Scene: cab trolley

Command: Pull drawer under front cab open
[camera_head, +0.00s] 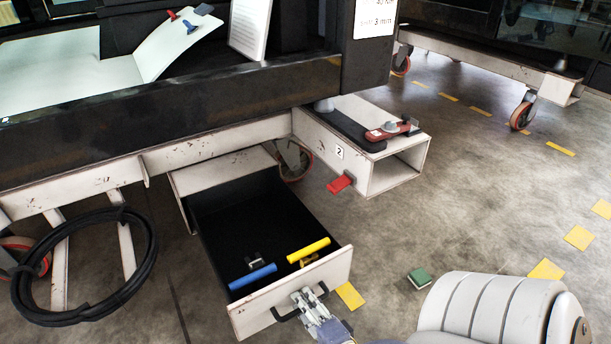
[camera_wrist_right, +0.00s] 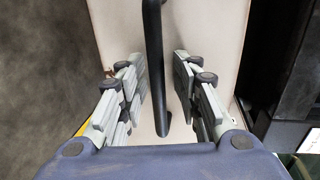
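The drawer (camera_head: 245,222) under the front cab is pulled out, with its black inside showing. Its white front panel (camera_head: 335,272) carries a black handle (camera_head: 284,316). My right gripper (camera_head: 306,298) is at this handle. In the right wrist view, the handle (camera_wrist_right: 153,60) runs between the two fingers of my right gripper (camera_wrist_right: 160,85). The fingers stand apart, with a gap visible on either side of the handle. A blue-handled tool (camera_head: 252,277) and a yellow-handled tool (camera_head: 308,250) lie in the drawer near its front. My left gripper is not in view.
A black hose coil (camera_head: 140,275) hangs at the left.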

